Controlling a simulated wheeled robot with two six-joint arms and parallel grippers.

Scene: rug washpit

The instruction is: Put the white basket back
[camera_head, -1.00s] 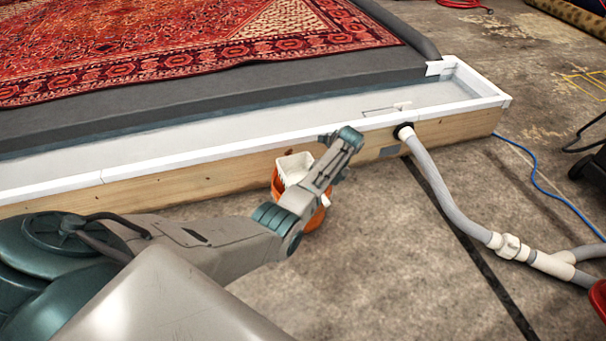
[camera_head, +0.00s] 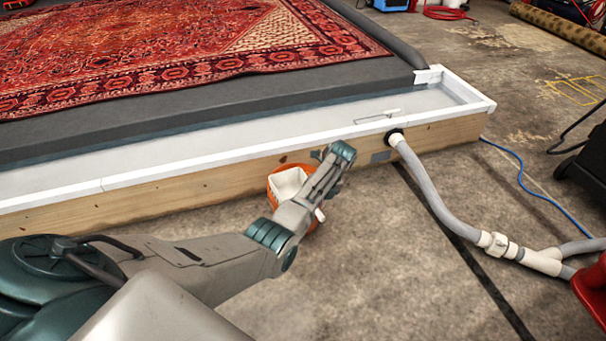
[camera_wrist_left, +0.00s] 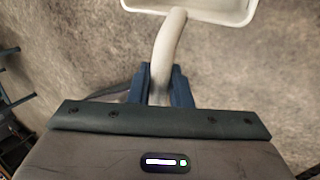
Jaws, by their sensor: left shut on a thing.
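The white basket (camera_head: 287,182) shows in the head view beside my left forearm, at the front of the wooden pit wall. Orange of a bucket (camera_head: 275,190) shows around its left and lower sides, and the basket looks low in it. My forearm covers the right part of both. In the left wrist view, the basket's white rim (camera_wrist_left: 205,15) is at the top edge, and its curved handle runs down between the blue fingers. My left gripper (camera_wrist_left: 161,85) is shut on that handle. In the head view its fingers are hidden behind the arm. My right gripper is out of view.
The wash pit's white-topped wooden wall (camera_head: 190,182) runs just behind the bucket. A grey hose (camera_head: 425,180) leaves the wall to the right and crosses the floor. A blue cable (camera_head: 520,170) lies farther right. Bare concrete between arm and hose is clear.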

